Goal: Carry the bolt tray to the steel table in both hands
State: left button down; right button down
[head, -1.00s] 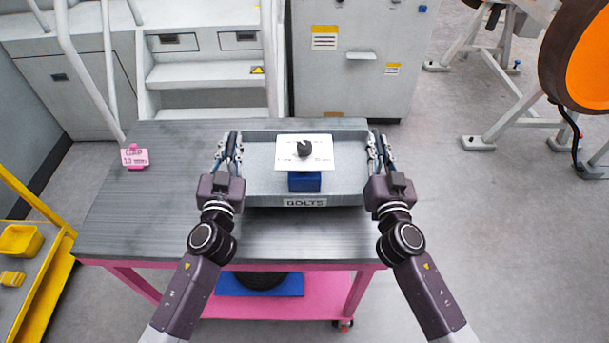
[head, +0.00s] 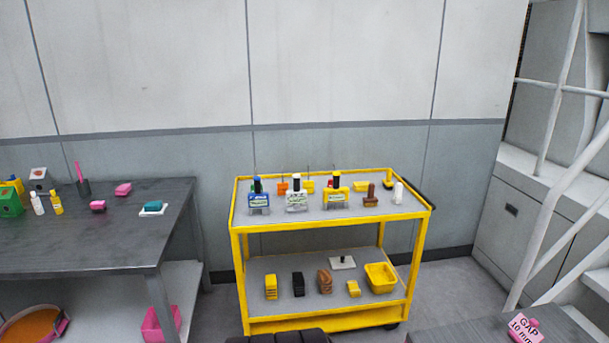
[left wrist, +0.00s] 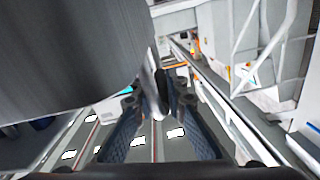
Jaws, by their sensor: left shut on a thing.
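The bolt tray is outside the head view now. In the left wrist view my left gripper (left wrist: 157,105) is shut on a thin upright grey edge (left wrist: 154,75), which fits the bolt tray's end wall. The rest of the tray cannot be made out for certain there. A grey metal table (head: 100,250) stands at the left of the head view, with a lower shelf; I take it for the steel table. My right gripper is in neither current view.
A pink gap block (head: 522,330) lies on the bench corner (head: 450,330), bottom right.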

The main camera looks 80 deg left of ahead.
aim_at(42, 245)
jog(key=u, duration=3.2)
jog(key=i+j+u, duration=0.1)
jog(key=i+j, duration=0.25)
jog(key=j, duration=0.15)
jog(key=i+j+u, duration=0.1)
jog(key=i+j, duration=0.8)
jog(key=j, duration=0.15)
jog(key=i+j, duration=0.5)
jog(key=j, duration=0.15)
jog(key=i+j, duration=0.5)
jog(key=j, duration=0.1)
